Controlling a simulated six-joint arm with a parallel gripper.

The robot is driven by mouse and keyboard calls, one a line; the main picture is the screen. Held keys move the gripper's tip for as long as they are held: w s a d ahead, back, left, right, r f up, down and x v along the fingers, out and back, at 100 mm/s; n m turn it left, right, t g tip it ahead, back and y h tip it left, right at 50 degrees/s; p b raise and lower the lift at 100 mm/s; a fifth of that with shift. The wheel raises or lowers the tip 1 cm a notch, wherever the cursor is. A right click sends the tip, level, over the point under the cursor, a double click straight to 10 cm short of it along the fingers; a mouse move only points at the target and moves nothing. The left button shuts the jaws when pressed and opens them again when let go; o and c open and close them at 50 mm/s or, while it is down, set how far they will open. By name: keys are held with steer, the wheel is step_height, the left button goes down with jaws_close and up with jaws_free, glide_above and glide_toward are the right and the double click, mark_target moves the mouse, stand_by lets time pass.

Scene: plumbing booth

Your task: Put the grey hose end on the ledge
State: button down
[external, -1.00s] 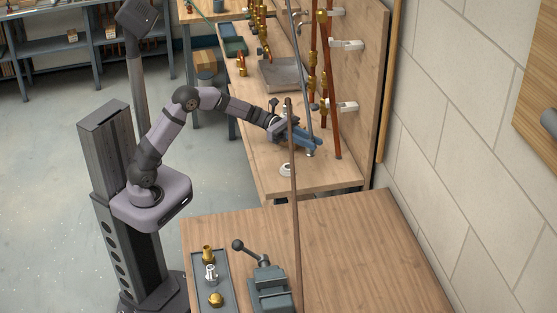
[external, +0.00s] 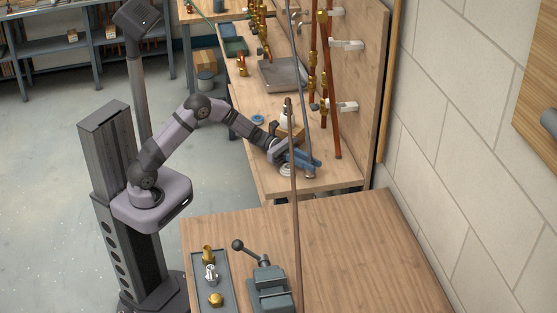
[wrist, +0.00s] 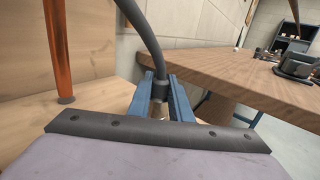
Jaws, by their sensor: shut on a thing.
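My gripper (external: 304,160) is low over the front part of the wooden bench, its blue fingers shut on the grey hose end. The grey hose (external: 297,70) comes down from above to the fingers, and its metal-tipped end (external: 309,173) shows just below them. In the wrist view the hose (wrist: 147,38) bends down into a dark collar (wrist: 158,86) between the two blue fingers (wrist: 160,100). The wooden ledge (external: 335,177) is the bench surface under the gripper. I cannot tell whether the hose tip touches it.
A brown upright pipe (external: 293,190) stands in front of the gripper in the external view. Copper pipes (external: 333,110) run down the back board. A white ring fitting (external: 286,170) and a blue tape roll (external: 257,119) lie nearby. A grey tray (external: 283,73) lies farther back.

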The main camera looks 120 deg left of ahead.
steer(key=shift+f, duration=0.1)
steer(key=shift+f, duration=0.15)
steer(key=c, duration=1.6)
jaws_free()
steer(key=shift+r, duration=0.3)
steer(key=shift+s+a+f, duration=0.1)
steer(key=shift+s+a, duration=0.05)
steer(key=shift+s, duration=1.1)
steer(key=shift+s+a+r, duration=0.1)
steer(key=shift+s+a, duration=0.05)
steer(key=shift+s, duration=1.1)
steer(key=shift+s+a+f, duration=0.1)
steer(key=shift+s+a, duration=0.05)
steer(key=shift+s, duration=1.1)
